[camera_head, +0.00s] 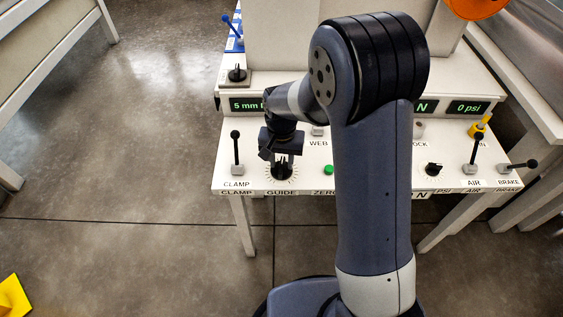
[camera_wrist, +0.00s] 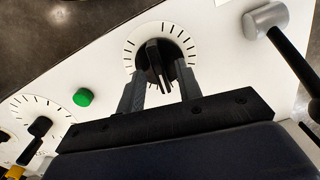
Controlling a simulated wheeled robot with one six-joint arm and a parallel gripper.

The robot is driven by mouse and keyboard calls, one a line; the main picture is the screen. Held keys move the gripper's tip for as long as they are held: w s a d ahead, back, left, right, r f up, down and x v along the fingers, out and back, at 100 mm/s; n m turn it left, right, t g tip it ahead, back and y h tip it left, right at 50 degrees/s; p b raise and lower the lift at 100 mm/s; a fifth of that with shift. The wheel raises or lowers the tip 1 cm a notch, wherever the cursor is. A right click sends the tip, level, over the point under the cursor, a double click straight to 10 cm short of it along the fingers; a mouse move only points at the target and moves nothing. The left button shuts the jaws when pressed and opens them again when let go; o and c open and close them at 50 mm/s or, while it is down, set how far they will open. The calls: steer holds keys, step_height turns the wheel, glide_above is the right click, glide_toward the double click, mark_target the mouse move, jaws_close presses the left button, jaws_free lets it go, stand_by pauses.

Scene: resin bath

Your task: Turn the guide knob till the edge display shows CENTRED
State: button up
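The guide knob (camera_head: 282,172) is a black knob on a white dial with tick marks, above the GUIDE label on the front panel. It also shows in the wrist view (camera_wrist: 157,57), with its raised bar pointing toward my gripper. My gripper (camera_head: 281,157) is over the knob. In the wrist view its two fingers (camera_wrist: 160,82) stand apart on either side of the knob, with gaps beside the bar. A green-lettered display (camera_head: 245,106) reads "5 mm" and then is hidden by my arm. I cannot read CENTRED on it.
The CLAMP lever (camera_head: 236,152) stands upright left of the guide knob. A green button (camera_head: 328,169) is to its right. Farther right are a black knob (camera_head: 433,169), the AIR lever (camera_head: 475,152) and the BRAKE lever (camera_head: 518,166). Another display (camera_head: 469,107) reads "0 psi".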

steer(key=shift+f, duration=0.4)
steer(key=shift+c, duration=0.3)
jaws_close()
